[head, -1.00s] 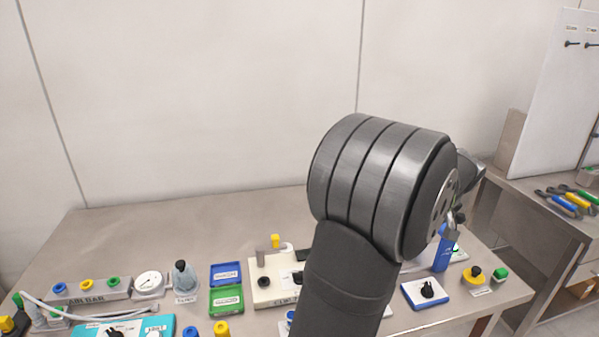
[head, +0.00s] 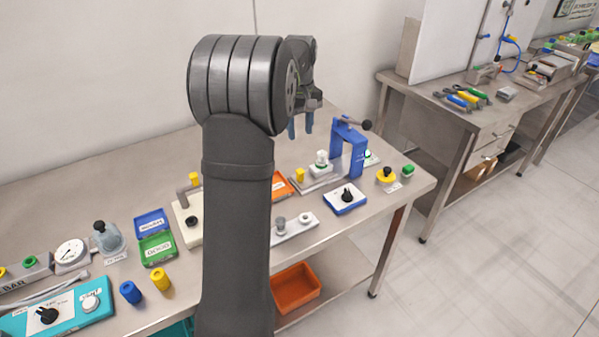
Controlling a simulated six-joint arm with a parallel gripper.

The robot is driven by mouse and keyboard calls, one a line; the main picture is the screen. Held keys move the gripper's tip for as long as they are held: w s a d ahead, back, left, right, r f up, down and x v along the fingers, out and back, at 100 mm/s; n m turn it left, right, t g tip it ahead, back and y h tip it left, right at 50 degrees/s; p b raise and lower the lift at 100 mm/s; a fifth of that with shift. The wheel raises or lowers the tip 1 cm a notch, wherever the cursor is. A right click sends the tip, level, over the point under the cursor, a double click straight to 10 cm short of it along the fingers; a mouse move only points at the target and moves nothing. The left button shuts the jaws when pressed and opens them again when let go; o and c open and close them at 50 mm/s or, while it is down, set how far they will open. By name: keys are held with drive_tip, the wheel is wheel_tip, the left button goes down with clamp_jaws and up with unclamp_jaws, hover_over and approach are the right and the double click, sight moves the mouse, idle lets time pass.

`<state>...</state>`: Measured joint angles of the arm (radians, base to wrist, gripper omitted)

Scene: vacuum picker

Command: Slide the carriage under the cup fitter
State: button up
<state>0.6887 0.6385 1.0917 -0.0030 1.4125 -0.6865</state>
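The blue cup fitter (head: 348,147), an upright frame with a dark lever knob at its top, stands near the right end of the bench. A pale carriage (head: 321,167) with a whitish part on top sits on a low grey rail to the left of the fitter, apart from the frame. My gripper (head: 300,128) hangs above the bench behind my forearm, to the left of the fitter and above the carriage in the picture. Its two blue fingertips are apart with nothing visible between them. My arm hides part of the bench middle.
A white-blue box with a black knob (head: 345,198) stands in front of the fitter. Blue (head: 151,224) and green (head: 157,247) trays lie left of my arm. An orange bin (head: 296,288) is below.

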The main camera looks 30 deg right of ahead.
sight(300, 172)
wheel_tip(300, 172, down, 16)
drive_tip(key=shift+f, duration=0.1)
idle(0.4)
clamp_jaws()
